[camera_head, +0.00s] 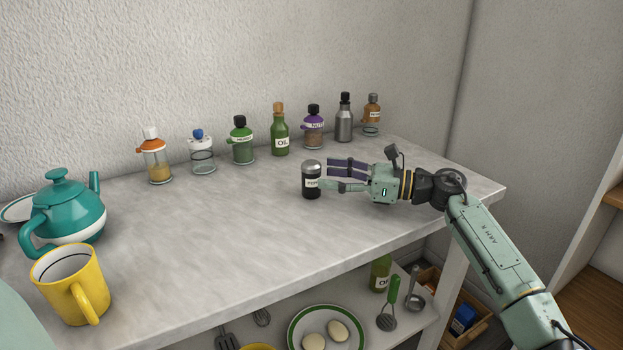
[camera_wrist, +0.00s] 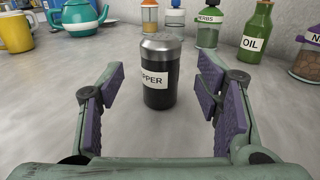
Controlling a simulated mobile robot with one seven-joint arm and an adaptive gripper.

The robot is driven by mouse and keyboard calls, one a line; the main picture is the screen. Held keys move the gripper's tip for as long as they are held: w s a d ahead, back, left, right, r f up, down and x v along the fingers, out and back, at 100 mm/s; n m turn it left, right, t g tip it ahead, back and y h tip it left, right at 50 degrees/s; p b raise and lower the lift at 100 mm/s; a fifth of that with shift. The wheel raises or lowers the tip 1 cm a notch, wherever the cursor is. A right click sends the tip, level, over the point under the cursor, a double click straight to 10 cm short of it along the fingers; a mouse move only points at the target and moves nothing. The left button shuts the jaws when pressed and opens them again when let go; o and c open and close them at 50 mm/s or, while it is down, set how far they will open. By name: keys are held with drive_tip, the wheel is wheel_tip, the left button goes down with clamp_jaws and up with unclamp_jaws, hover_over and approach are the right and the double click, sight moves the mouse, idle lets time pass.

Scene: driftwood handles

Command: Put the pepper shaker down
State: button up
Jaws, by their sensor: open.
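The pepper shaker (camera_head: 311,182) is black with a silver cap and a white label. It stands upright on the grey table (camera_head: 230,240), right of the table's middle. It also shows in the wrist view (camera_wrist: 160,78), standing ahead between my spread fingers with space on both sides. My gripper (camera_head: 338,177) is open, just right of the shaker, with its fingers pointing left toward it. In the wrist view my gripper's purple finger pads (camera_wrist: 160,110) are wide apart and nothing is held between them.
Jars and bottles line the wall behind, among them a green oil bottle (camera_head: 280,136) and a herb jar (camera_head: 242,145). A teal teapot (camera_head: 68,208) and a yellow mug (camera_head: 75,285) stand at the left. The table around the shaker is clear. A lower shelf holds a plate (camera_head: 300,318).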

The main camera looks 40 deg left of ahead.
sight(311, 172)
drive_tip(key=p+x, duration=0.2)
drive_tip(key=x, duration=0.2)
drive_tip(key=shift+s+a+r+p, duration=0.1)
drive_tip(key=shift+a+r+p, duration=0.05)
drive_tip(key=shift+a+p, duration=0.15)
drive_tip(key=shift+s+a, duration=0.1)
drive_tip(key=shift+a, duration=0.25)
clamp_jaws()
idle(0.4)
